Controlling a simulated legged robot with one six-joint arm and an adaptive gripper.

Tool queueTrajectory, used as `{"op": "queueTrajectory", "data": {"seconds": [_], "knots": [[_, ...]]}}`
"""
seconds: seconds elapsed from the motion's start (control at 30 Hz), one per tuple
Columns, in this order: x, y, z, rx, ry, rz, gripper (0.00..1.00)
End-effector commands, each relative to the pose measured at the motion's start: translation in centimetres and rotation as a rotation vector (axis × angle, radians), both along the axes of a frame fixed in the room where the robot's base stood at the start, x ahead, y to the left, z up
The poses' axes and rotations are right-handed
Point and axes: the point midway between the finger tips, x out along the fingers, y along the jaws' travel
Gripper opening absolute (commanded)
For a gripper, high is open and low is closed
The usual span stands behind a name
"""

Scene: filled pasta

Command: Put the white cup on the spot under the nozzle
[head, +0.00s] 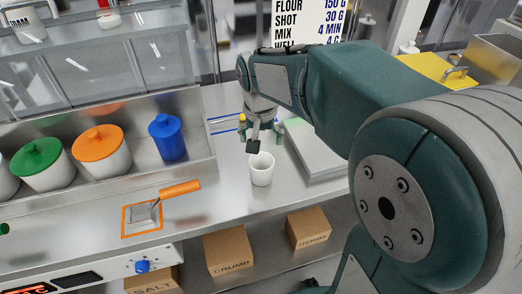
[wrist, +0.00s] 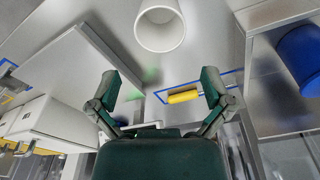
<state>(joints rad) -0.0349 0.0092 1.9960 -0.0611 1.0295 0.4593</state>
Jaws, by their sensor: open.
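The white cup (head: 262,172) stands upright on the steel counter in the head view. It also shows at the top of the wrist view (wrist: 160,32), with its round rim towards the camera. My gripper (head: 264,138) is just behind and above the cup in the head view. In the wrist view my gripper (wrist: 160,88) has its two fingers spread wide, with nothing between them; the cup is beyond the fingertips, apart from them. Blue lines (head: 222,131) mark part of the counter behind the gripper. I cannot make out a nozzle or the spot under it.
A blue canister (head: 167,140), an orange-lidded one (head: 101,152) and a green-lidded one (head: 42,165) stand in a tray at left. An orange-handled scraper (head: 180,189) lies front left. A grey slab (head: 312,157) is right of the cup. A yellow cylinder (wrist: 183,97) lies by blue lines.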

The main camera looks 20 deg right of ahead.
Motion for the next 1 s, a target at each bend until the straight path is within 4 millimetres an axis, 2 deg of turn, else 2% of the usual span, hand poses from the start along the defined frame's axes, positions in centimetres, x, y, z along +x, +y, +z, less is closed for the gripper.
{"op": "queueTrajectory", "data": {"seconds": [0.17,0.27,0.5,0.7,0.8,0.93,0.97,1.0], "knots": [[-0.4,0.0,1.2,0.0,-0.008,0.006,1.0],[-2.0,-0.1,2.2,0.002,-0.039,0.036,1.0],[-8.5,-0.3,4.5,-0.009,-0.172,0.179,1.0],[-13.6,-0.4,4.8,-0.036,-0.284,0.297,1.0],[-15.6,-0.4,4.5,-0.053,-0.328,0.345,1.0],[-17.0,-0.4,4.1,-0.067,-0.362,0.382,1.0],[-17.1,-0.4,4.1,-0.07,-0.365,0.387,0.87],[-17.2,-0.4,4.0,-0.07,-0.366,0.392,0.69]]}}
